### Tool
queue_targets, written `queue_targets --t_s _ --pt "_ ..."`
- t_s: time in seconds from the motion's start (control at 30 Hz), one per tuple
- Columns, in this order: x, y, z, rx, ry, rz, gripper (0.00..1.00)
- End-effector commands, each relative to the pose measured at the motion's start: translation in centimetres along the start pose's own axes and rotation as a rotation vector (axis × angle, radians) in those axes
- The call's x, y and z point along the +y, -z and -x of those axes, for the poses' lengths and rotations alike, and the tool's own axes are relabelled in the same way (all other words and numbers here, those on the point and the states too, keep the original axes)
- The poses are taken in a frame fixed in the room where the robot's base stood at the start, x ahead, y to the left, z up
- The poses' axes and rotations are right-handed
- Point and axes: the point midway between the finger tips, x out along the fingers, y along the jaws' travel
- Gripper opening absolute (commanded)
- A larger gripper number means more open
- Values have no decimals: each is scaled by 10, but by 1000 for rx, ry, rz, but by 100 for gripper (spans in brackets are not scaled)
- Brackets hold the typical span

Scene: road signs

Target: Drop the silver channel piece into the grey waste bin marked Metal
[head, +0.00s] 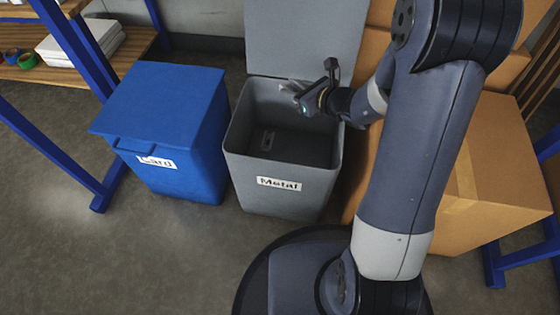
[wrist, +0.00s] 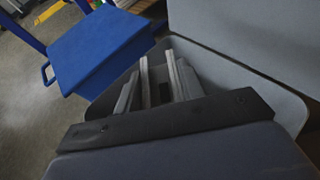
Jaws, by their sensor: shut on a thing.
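The grey waste bin (head: 275,200), labelled Metal, stands open on the floor with its lid raised at the back. My gripper (head: 316,90) is over the right back part of its opening. It is shut on the silver channel piece (head: 292,87), which is small and partly hidden by the fingers in the head view. In the wrist view the channel piece (wrist: 146,82) shows as pale upright strips between the fingers, with the bin behind it.
A closed blue bin (head: 165,120) labelled Card stands just left of the grey bin. Cardboard boxes (head: 490,170) are stacked at the right and behind. A blue-framed wooden shelf (head: 75,75) is at the far left. The floor at the front left is clear.

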Motion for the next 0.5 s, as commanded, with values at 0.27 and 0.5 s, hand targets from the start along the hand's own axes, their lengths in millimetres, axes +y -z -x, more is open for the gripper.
queue_targets --t_s 0.27,0.5 --pt "0 34 -14 0 0 -1 13" --pt "0 47 -20 -1 0 0 13"
